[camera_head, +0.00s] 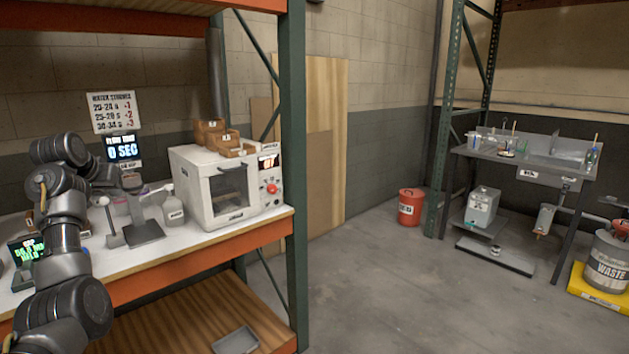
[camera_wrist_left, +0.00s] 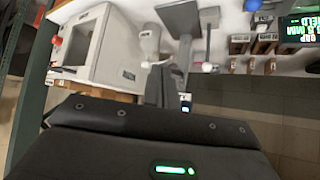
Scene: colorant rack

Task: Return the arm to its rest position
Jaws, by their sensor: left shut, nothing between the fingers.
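My left arm (camera_head: 62,240) comes in from the left, bent upward, above the white bench top. My left gripper (camera_head: 132,183) is in the air over the bench, left of the white oven. In the left wrist view its fingers (camera_wrist_left: 165,88) are together with nothing between them. They appear apart from the bench items, though depth is hard to judge. My right gripper is in neither view.
The white oven (camera_head: 225,185) carries wooden boxes (camera_head: 212,133). A white bottle (camera_head: 173,211) and a dark flat plate (camera_head: 144,233) stand left of it. A green post (camera_head: 292,150) bounds the bench. Open floor (camera_head: 375,275) lies right, before a sink table (camera_head: 525,155).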

